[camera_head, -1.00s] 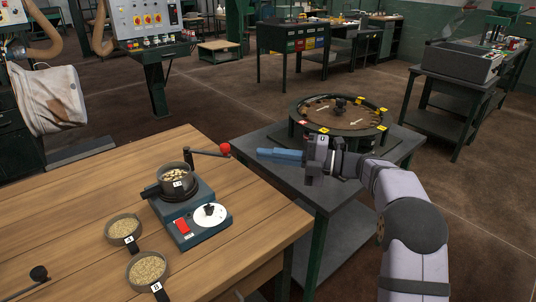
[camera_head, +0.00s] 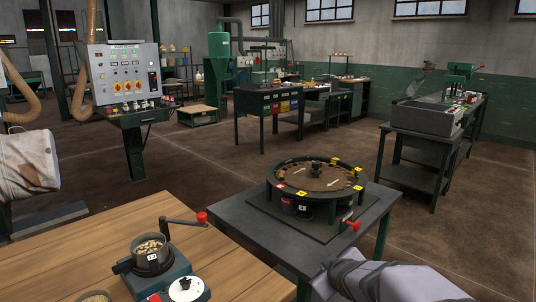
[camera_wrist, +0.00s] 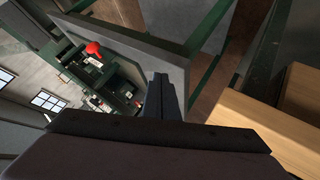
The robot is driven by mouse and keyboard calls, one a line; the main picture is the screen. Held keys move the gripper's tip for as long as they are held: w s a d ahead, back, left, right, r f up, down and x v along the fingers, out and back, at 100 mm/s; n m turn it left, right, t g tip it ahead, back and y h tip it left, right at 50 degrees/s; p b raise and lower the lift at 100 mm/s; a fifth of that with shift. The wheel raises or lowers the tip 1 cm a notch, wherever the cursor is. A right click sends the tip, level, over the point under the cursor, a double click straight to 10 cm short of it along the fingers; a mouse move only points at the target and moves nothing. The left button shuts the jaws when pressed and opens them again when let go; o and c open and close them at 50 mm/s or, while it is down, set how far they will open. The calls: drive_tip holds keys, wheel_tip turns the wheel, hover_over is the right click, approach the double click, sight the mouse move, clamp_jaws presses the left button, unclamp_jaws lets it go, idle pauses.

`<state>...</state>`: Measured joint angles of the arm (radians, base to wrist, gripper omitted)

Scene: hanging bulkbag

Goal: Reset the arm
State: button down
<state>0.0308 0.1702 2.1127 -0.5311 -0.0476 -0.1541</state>
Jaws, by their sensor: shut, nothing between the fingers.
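My gripper (camera_wrist: 162,97) shows in the wrist view as two dark fingers pressed together, with nothing between them. It is beside the grey side table (camera_wrist: 165,60), whose edge and green legs show around it. In the head view only part of my arm shows at the bottom right, and the fingers are out of sight. The pale hanging bulk bag (camera_head: 27,165) is at the left edge of the head view, far from the arm.
A round turntable (camera_head: 316,180) stands on the grey side table (camera_head: 240,212), with a red-knobbed lever (camera_head: 350,225) at its front right. The wooden workbench (camera_head: 60,255) holds a pot device (camera_head: 150,252). Its wood also shows right in the wrist view (camera_wrist: 285,135). Open floor lies behind.

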drive_tip(key=s+f+m+g, duration=0.3)
drive_tip(key=s+f+g, duration=0.1)
drive_tip(key=s, duration=0.7)
drive_tip(key=s+a+f+m+g, duration=0.1)
drive_tip(key=s+f+m+g, duration=0.15)
drive_tip(key=s, duration=0.75)
drive_tip(key=s+f+m+g, duration=0.2)
drive_tip(key=s+f+g, duration=0.2)
drive_tip(key=s, duration=0.7)
wheel_tip(320, 180, up, 21)
drive_tip(key=p, duration=2.2)
drive_tip(key=shift+w, duration=0.35)
drive_tip(key=shift+f, duration=0.15)
